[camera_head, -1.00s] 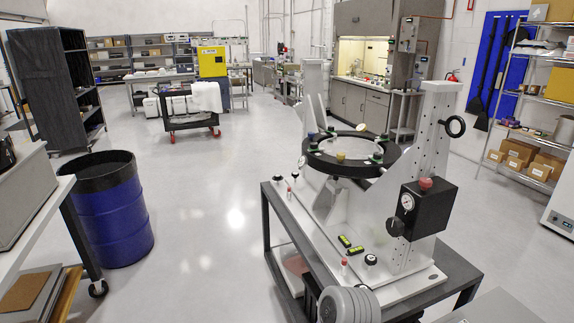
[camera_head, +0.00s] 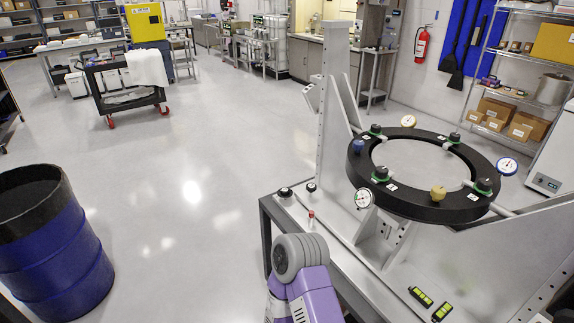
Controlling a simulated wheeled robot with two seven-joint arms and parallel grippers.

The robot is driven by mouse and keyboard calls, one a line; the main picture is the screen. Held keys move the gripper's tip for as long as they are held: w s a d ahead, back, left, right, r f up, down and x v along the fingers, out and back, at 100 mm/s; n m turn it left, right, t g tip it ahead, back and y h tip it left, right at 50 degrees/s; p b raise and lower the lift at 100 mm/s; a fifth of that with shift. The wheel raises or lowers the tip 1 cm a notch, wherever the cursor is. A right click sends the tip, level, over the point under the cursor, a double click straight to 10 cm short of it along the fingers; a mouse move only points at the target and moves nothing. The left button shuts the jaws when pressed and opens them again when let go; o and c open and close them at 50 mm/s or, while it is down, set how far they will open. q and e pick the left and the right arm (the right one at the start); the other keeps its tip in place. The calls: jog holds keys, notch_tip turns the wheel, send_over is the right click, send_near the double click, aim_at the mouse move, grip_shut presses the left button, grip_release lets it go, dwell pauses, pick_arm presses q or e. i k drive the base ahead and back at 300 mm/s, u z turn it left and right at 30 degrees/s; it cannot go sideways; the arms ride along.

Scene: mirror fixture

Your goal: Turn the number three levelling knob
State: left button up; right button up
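The mirror fixture stands on a dark-framed bench at the right. Its black ring (camera_head: 410,203) surrounds a pale round mirror (camera_head: 420,162). Black knobs with green collars sit around the ring: one at the front left (camera_head: 380,174), one at the front right (camera_head: 484,185), one at the back right (camera_head: 454,138) and one at the back left (camera_head: 375,129). A blue knob (camera_head: 358,146) and a yellow knob (camera_head: 438,193) are also on the ring. Small white number labels are too small to read, so I cannot tell which knob is three. Neither gripper shows.
A purple and grey link of my arm is in front of the bench. Dial gauges (camera_head: 363,198) stick out around the ring. Two small yellow-green levels (camera_head: 421,297) lie on the fixture base. A blue drum (camera_head: 62,255) stands at the left. The floor between is clear.

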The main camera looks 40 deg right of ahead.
aim_at(311, 188)
jog(key=i, duration=1.4)
jog(key=z, duration=3.35)
